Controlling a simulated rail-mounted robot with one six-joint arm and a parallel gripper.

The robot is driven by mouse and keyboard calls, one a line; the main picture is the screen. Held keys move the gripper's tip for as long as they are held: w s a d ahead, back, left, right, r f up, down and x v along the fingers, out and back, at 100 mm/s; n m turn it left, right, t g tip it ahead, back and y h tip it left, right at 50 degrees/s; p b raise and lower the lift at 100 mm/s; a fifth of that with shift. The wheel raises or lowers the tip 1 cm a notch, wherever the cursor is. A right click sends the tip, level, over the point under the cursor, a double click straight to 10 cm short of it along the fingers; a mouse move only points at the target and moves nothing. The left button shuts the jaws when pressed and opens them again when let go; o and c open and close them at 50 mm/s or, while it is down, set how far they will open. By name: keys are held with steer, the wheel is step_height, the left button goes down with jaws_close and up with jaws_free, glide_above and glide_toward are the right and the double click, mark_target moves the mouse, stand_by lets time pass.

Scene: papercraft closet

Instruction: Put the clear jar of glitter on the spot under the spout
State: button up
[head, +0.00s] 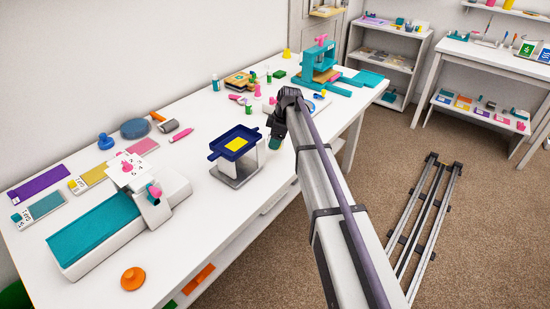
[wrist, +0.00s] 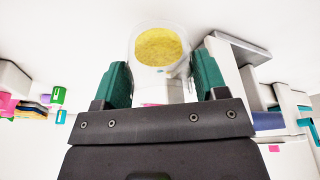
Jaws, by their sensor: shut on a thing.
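In the wrist view my gripper (wrist: 160,82) is shut on a clear jar (wrist: 161,45) holding yellow glitter, gripped between its two green fingers. In the head view my gripper (head: 275,143) is above the table, just right of a stand with a dark blue tray (head: 222,152) on top and yellow in its middle. The stand's grey base plate (head: 238,182) lies below the tray. The jar cannot be made out clearly in the head view. The spout and the spot under it are not clearly visible.
A white device with a teal bed (head: 93,235) is at the front left. An orange knob (head: 133,278) lies near the front edge. A teal press (head: 318,62) stands at the far end. Small tools and bottles lie along the back. Bare white table surrounds the stand.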

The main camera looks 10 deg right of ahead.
steer(key=shift+f+b, duration=2.35)
steer(key=shift+b, duration=0.05)
steer(key=o, duration=0.9)
steer(key=shift+r, duration=0.1)
steer(key=shift+o, duration=0.2)
steer(key=p+v, duration=1.2)
steer(key=v, duration=0.1)
steer(key=s+a+m+h, duration=0.1)
steer(key=s+m, duration=0.6)
steer(key=s, duration=1)
steer(key=s+a+f+m+g+h, duration=0.1)
steer(key=s+m, duration=0.6)
steer(key=s, duration=1)
steer(key=shift+a+h, duration=0.5)
steer(key=shift+a, duration=0.5)
steer(key=shift+o, duration=0.2)
steer(key=shift+w+f+m, duration=0.1)
steer(key=shift+m, duration=0.2)
